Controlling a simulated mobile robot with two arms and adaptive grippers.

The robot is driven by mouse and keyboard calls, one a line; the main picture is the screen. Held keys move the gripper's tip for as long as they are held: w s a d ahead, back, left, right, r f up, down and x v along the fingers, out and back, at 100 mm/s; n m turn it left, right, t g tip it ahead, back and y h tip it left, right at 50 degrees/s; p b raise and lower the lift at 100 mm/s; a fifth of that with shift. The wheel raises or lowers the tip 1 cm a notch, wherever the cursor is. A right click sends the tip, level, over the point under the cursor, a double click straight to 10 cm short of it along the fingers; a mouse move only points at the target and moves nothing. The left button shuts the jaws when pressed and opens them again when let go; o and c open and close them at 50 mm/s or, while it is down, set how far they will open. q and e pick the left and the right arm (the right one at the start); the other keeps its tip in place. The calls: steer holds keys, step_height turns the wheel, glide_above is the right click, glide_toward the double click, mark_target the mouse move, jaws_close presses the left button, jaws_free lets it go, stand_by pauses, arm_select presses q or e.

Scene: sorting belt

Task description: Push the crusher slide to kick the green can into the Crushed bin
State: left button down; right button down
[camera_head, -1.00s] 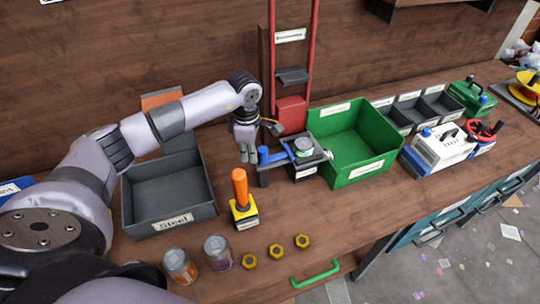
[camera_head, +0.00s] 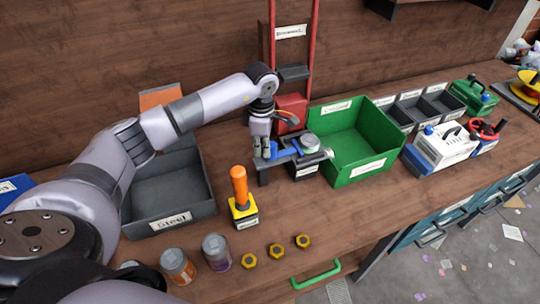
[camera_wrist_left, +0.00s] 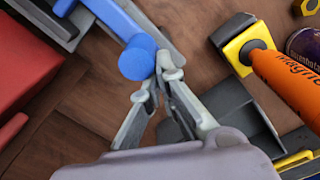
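The crusher (camera_head: 306,166) stands on the bench with a blue slide and its round blue knob (camera_head: 272,150) at its left side. The knob shows large in the left wrist view (camera_wrist_left: 138,60). A squat can with a pale grey top (camera_head: 310,141) sits on the crusher; its green colour is hard to make out. The green bin (camera_head: 370,169) stands directly right of the crusher; its label is too small to read. My left gripper (camera_head: 262,153) is shut and empty, at the left of the knob. In the wrist view its fingertips (camera_wrist_left: 162,76) are against or very close to the knob.
An orange-handled magnet tool (camera_head: 240,188) stands in front of the gripper. The grey Steel bin (camera_head: 160,224) is at left. A red frame (camera_head: 291,110) rises behind the crusher.

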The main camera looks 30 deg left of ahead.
mark_target(279, 154)
arm_select(q)
steer(key=shift+w+d+b, duration=0.7)
steer(key=shift+w+d, duration=0.25)
steer(key=shift+w, duration=0.2)
steer(key=shift+w+d+b, duration=0.65)
steer(key=shift+w+d, duration=0.25)
steer(key=shift+w, duration=0.2)
steer(key=shift+s+a, duration=0.25)
steer(key=shift+s, duration=0.05)
steer(key=s+a+p, duration=0.1)
steer(key=s+a, duration=0.1)
steer(key=s, duration=0.1)
steer(key=shift+s+a, duration=0.1)
steer(key=shift+a, duration=0.3)
steer(key=shift+s+a, duration=1.65)
steer(key=shift+s, duration=0.3)
step_height(279, 154, up, 8)
steer(key=p, duration=0.5)
